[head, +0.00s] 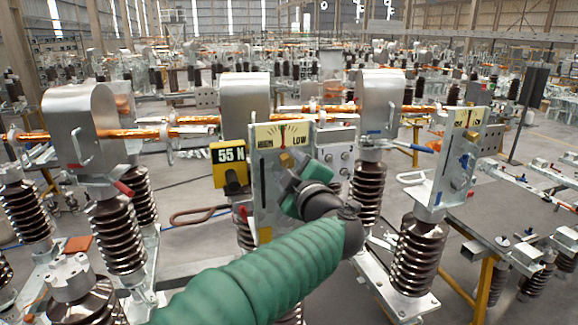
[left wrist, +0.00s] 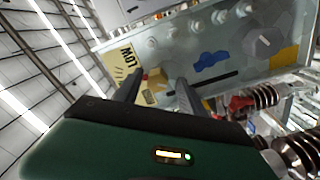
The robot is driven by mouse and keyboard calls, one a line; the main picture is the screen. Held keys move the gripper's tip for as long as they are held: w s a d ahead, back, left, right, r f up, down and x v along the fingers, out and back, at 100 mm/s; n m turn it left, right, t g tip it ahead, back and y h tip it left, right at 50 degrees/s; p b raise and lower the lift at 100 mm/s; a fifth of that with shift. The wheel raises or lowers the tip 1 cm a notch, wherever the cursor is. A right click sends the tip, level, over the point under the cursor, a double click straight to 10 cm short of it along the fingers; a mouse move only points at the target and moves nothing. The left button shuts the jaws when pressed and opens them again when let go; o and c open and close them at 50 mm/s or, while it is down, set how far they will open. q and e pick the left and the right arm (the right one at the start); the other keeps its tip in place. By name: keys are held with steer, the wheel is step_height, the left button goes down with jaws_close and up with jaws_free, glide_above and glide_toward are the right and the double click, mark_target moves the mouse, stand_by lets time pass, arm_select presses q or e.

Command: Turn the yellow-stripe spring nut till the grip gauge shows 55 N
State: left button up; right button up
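The grip gauge (head: 284,135) is a cream HIGH/LOW dial atop an upright metal plate (head: 265,195); its pointer seems near the middle, too small to read exactly. A yellow patch (head: 265,235) marks the plate's lower part. The brass spring nut (head: 287,160) sits just below the dial, partly hidden by my left gripper (head: 306,178). In the left wrist view, my left gripper (left wrist: 158,92) has its fingers apart, with the brass nut (left wrist: 155,78) between their tips; gaps show, and contact is unclear. The dial's LOW side (left wrist: 124,60) shows there. My right gripper is out of view.
A yellow box with a "55 N" sign (head: 231,155) stands left of the plate. A similar plate with a dial (head: 467,119) stands at right. Brown ribbed insulators (head: 120,233) and copper-coloured bars (head: 160,131) crowd both sides. A dark tabletop (head: 510,215) lies at right.

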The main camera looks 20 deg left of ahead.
arm_select(q)
steer(key=shift+r, duration=0.1)
steer(key=shift+s+d, duration=0.15)
steer(key=shift+d, duration=0.05)
steer(key=b+v, duration=0.6)
steer(key=v, duration=1)
steer(key=shift+d, duration=0.2)
steer(key=shift+s, duration=0.15)
